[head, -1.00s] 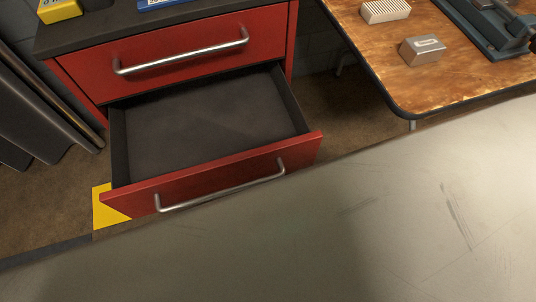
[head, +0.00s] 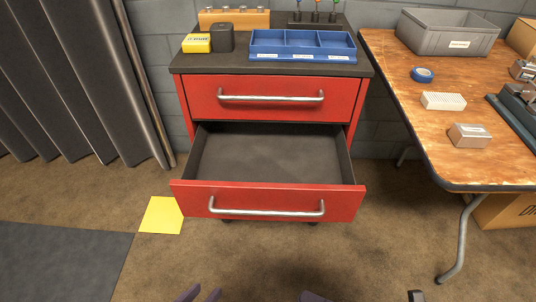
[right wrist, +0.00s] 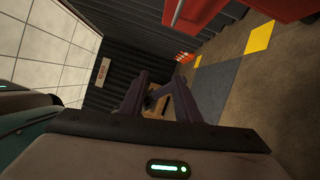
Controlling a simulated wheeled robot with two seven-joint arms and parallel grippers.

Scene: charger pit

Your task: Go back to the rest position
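In the head view the red drawer cabinet (head: 272,98) stands against the grey wall. Its lower drawer (head: 268,200) is pulled out and looks empty; the upper one is shut. The tips of my left gripper (head: 201,295) show at the bottom edge, with a small gap between them and nothing seen in it. A purple-grey part of my right gripper (head: 312,296) shows further right at the same edge. In the right wrist view the two fingers of my right gripper (right wrist: 160,80) stand apart, with nothing held between them. Both grippers are clear of the drawer.
A blue divided tray (head: 302,57) and a yellow box (head: 197,43) stand on the cabinet. The wooden table (head: 440,130) at right holds a grey bin (head: 447,34), blue tape (head: 422,74) and metal blocks. A yellow floor patch (head: 161,215) lies left of the drawer. The floor ahead is clear.

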